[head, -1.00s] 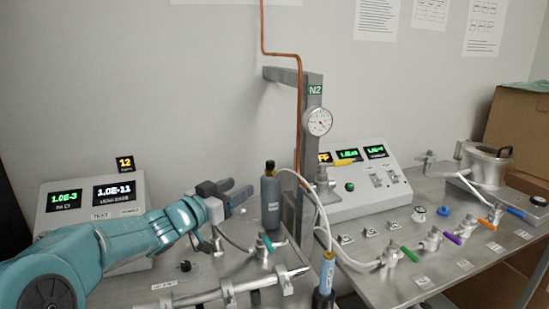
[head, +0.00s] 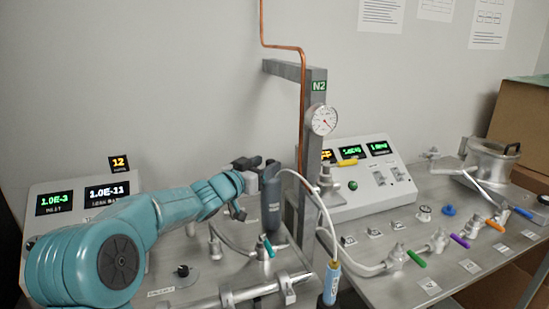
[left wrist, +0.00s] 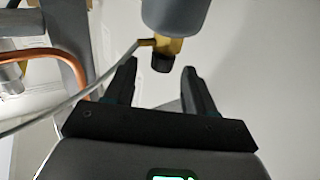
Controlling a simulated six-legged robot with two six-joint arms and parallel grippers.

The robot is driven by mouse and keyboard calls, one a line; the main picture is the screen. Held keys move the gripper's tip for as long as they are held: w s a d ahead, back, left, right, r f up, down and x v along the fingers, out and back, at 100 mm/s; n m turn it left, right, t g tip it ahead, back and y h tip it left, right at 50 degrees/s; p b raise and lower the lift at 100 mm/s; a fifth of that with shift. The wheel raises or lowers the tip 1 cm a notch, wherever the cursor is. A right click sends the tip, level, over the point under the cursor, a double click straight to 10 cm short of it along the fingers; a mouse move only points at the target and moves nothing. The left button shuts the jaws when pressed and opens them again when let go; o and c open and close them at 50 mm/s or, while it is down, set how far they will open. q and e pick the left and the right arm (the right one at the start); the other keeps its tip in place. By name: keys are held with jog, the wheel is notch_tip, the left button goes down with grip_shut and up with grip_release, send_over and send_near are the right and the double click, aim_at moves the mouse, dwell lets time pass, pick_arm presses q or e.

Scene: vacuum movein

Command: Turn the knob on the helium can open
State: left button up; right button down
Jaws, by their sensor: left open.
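The helium can (head: 271,205) is a dark grey upright cylinder in the middle of the head view, with a thin pale hose from its top. Its black knob (left wrist: 161,63) sits on a brass valve (left wrist: 171,46) in the left wrist view, where the can (left wrist: 175,14) appears inverted. My left gripper (head: 257,165) is at the can's top and hides part of the knob in the head view. In the left wrist view my left gripper (left wrist: 158,72) is open, with the knob between its fingertips; contact cannot be told. My right gripper is out of view.
A grey post with a gauge (head: 322,120) and a copper pipe (head: 303,90) stands just right of the can. Metal tubing (head: 262,292) lies below my arm. Valves with coloured handles (head: 459,241) line the right bench.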

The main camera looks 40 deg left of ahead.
aim_at(274, 160)
pick_arm(q)
jog(key=w, duration=0.5)
jog(key=shift+a+p, duration=0.35)
jog(key=shift+w+f, duration=0.1)
